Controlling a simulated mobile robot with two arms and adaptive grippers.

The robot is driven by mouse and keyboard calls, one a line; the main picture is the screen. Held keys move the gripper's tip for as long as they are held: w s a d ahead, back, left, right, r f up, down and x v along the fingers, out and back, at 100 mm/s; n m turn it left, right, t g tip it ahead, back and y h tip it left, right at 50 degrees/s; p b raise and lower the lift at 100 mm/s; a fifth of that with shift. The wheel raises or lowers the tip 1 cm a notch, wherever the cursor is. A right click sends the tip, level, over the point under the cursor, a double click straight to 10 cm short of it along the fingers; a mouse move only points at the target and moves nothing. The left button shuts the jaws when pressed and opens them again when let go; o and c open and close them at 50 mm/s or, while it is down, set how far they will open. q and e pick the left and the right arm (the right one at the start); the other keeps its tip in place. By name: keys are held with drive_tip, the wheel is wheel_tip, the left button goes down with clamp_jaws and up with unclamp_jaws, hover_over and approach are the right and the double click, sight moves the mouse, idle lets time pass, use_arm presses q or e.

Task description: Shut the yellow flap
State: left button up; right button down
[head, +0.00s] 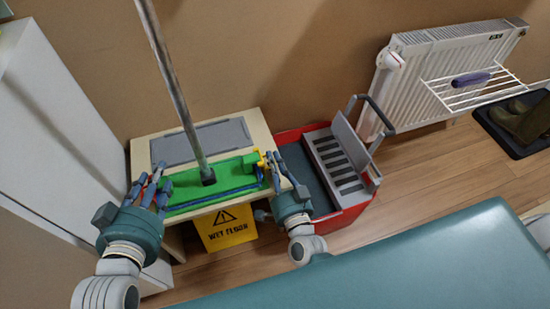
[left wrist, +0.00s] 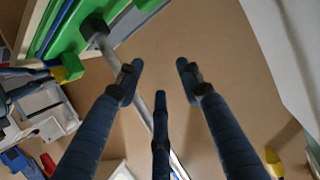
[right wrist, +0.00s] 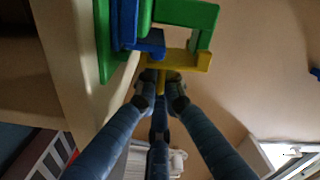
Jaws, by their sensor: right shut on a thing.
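The yellow flap (head: 262,160) sits at the right end of a green mop frame (head: 235,167). In the right wrist view the flap (right wrist: 185,60) is a bar with a short stem, beside a green loop and a blue part. My right gripper (right wrist: 162,88) is shut on the yellow stem, its fingertips partly hiding it; it also shows in the head view (head: 272,166). How far the flap is turned I cannot tell. My left gripper (head: 152,188) is open and empty at the frame's left end; its fingers stand apart in the left wrist view (left wrist: 159,75).
A grey pole (head: 178,80) rises from the green frame, which lies on a pale cabinet (head: 140,150). A yellow wet-floor sign (head: 226,228) stands in front. A red bucket (head: 350,213) is to the right, and a white cabinet (head: 60,110) to the left.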

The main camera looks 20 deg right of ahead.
use_arm(q)
drive_tip(key=shift+w+d+r+t, duration=0.1)
drive_tip(key=shift+w+r+t, duration=0.1)
drive_tip(key=shift+r, duration=0.2)
drive_tip(key=shift+w+d+r+t, duration=0.1)
drive_tip(key=shift+w+r+t, duration=0.1)
drive_tip(key=shift+r, duration=0.15)
use_arm(e)
drive_tip(key=shift+a+f+m, duration=0.1)
drive_tip(key=shift+f+m, duration=0.1)
drive_tip(key=shift+m, duration=0.2)
drive_tip(key=c, duration=1.9)
unclamp_jaws()
use_arm(q)
drive_tip(key=shift+s+f, duration=0.15)
drive_tip(key=shift+f, duration=0.05)
use_arm(e)
drive_tip(key=s, duration=1.2)
